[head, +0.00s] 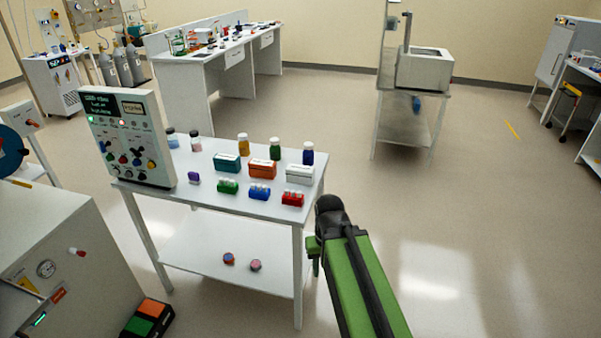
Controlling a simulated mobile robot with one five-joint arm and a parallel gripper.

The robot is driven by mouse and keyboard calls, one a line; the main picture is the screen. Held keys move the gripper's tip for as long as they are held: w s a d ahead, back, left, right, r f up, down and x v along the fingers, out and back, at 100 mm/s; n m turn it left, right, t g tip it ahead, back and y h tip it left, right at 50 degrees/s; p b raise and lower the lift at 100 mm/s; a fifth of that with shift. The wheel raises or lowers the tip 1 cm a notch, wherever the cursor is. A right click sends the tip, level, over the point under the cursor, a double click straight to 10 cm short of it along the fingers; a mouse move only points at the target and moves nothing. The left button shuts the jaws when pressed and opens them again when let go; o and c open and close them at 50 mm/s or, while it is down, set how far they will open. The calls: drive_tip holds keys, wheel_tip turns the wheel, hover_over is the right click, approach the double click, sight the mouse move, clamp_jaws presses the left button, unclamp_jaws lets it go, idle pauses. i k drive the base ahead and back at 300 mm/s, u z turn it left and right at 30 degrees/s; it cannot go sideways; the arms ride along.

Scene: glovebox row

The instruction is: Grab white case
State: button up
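The white case (300,174) is a small box near the right edge of the white table's top. It stands right of an orange case (262,169) and behind a small red block (292,198). A teal case (227,162) is further left in the same row. My green and black arm rises from the bottom, just right of the table, with its dark joint below and right of the white case. My gripper's fingers do not show. Nothing covers the white case in this view.
Several bottles, one of them dark blue (308,153), stand behind the cases. A green block (228,186) and a blue block (260,192) lie in front. A control panel box (128,140) stands at the table's left.

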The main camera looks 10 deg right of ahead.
sight(295, 174)
drive_tip(key=u, duration=0.4)
drive_tip(key=k, duration=0.1)
drive_tip(key=u, duration=3.35)
drive_tip(key=k, duration=1.1)
drive_tip(key=z, duration=2.15)
drive_tip(key=i, duration=1.7)
